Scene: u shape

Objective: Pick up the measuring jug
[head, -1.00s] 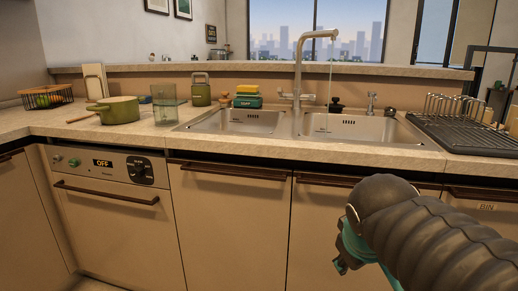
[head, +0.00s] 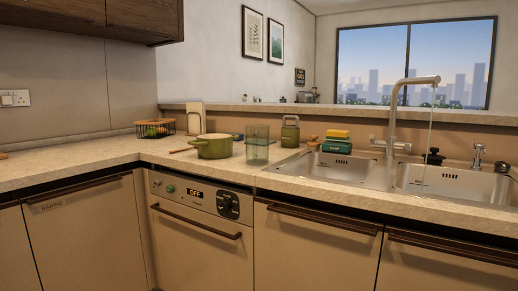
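A clear, greenish, straight-sided vessel (head: 257,145), which looks like the measuring jug, stands upright on the counter in the head view. It is between the green pot (head: 214,147) and the left sink basin (head: 334,166), close to the pot. I cannot make out any markings or a handle on it. My gripper is not in view.
A green canister (head: 290,132) stands behind and right of the jug. A soap box with a sponge (head: 337,141) is behind the sink. Water runs from the tap (head: 394,110). A wire basket (head: 154,128) sits at the back left. The left counter (head: 75,165) is mostly clear.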

